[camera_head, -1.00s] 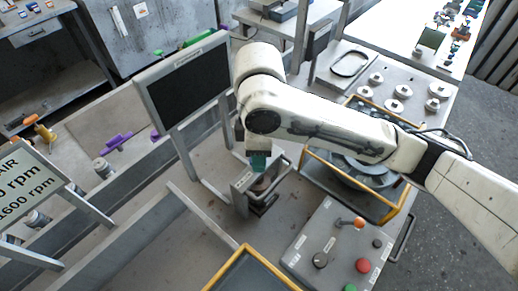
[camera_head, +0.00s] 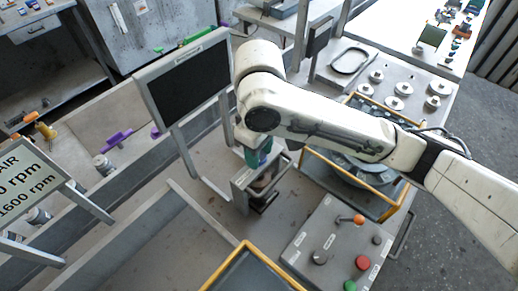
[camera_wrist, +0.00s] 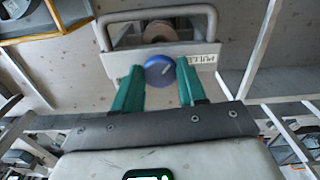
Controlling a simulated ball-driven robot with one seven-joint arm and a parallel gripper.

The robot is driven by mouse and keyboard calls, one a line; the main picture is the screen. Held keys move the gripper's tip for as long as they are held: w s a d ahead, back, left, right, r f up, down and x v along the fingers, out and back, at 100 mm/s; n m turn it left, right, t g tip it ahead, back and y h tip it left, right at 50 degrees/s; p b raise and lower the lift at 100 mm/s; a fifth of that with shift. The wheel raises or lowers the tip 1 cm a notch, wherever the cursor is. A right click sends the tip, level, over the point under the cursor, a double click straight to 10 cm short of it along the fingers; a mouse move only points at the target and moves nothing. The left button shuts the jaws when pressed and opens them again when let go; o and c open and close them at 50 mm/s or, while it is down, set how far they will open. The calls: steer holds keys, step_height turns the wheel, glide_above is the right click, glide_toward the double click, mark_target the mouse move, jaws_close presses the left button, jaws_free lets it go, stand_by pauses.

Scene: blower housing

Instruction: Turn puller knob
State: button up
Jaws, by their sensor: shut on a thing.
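The puller knob (camera_wrist: 158,71) is a round blue knob with a pale line on its face, in the wrist view. It sits on the near side of a grey metal puller frame (camera_wrist: 188,52) with a "PULLER" label beside it. My gripper (camera_wrist: 160,76) has two green fingers, one on each side of the knob, shut on it. In the head view my gripper (camera_head: 258,156) reaches down at the puller frame (camera_head: 246,190); the knob is hidden there behind the gripper and frame.
A control box (camera_head: 335,245) with an orange lever, a red button and a green button stands at the lower right. A dark screen (camera_head: 188,82) stands close to the left of my arm. A yellow-railed fixture (camera_head: 385,208) is right of the puller.

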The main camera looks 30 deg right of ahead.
stand_by(0.4)
steer(key=o, duration=1.1)
steer(key=shift+c, duration=0.2)
step_height(320, 180, up, 11)
steer(key=shift+s+f, duration=0.1)
